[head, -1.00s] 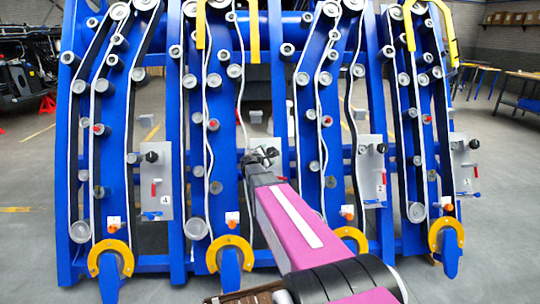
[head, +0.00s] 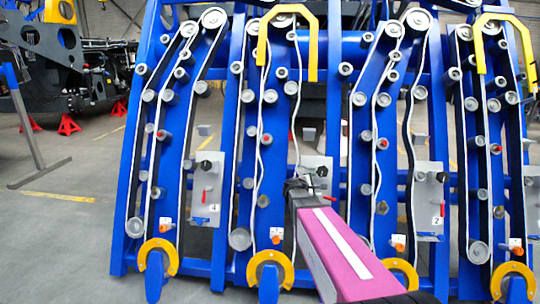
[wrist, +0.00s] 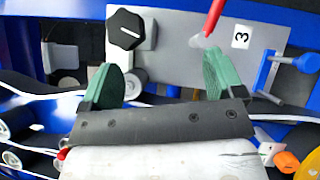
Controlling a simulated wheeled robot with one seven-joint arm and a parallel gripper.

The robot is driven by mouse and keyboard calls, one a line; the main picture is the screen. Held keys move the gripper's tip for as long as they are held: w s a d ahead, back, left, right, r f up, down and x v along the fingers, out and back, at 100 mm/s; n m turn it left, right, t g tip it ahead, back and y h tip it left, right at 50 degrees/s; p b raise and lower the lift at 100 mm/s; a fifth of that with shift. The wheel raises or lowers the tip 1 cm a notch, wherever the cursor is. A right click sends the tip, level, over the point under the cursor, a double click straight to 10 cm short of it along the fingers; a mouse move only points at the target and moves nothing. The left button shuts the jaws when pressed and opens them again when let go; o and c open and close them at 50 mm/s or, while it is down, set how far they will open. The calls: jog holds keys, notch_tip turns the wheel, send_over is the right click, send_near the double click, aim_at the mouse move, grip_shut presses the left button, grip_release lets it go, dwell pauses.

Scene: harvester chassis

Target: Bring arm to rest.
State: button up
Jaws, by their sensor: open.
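My arm, with a magenta link, reaches forward and up toward the blue harvester chassis (head: 228,140). My gripper (head: 298,184) is in front of a grey control panel (head: 318,162) and hides part of it. In the wrist view the green fingers of my gripper (wrist: 158,78) are spread apart with nothing between them. Beyond them is the panel marked 3 (wrist: 182,50), with a black knob (wrist: 126,29) near the left finger and a red lever (wrist: 212,20) by the right finger. I cannot tell whether the right finger touches the lever.
Panels marked 4 (head: 207,188) and 2 (head: 428,205) flank the arm. Yellow-orange rings (head: 158,258) and rollers stick out along the chassis. A yellow bracket (head: 312,45) hangs above. A metal stand (head: 38,160) is at left; the floor (head: 60,240) in front of it is clear.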

jog(key=s+a+f+m+g+y, duration=0.3)
jog(key=s+f+m, duration=0.1)
jog(key=s, duration=0.4)
jog(key=s+a+f+m+g+y, duration=0.3)
jog(key=s+f+m+y, duration=0.1)
jog(key=s, duration=0.5)
jog(key=s+a+f+m+g+y, duration=0.4)
jog(key=s+f+m, duration=0.2)
jog(key=s, duration=0.3)
jog(key=shift+s+f, duration=0.2)
jog(key=shift+s, duration=0.05)
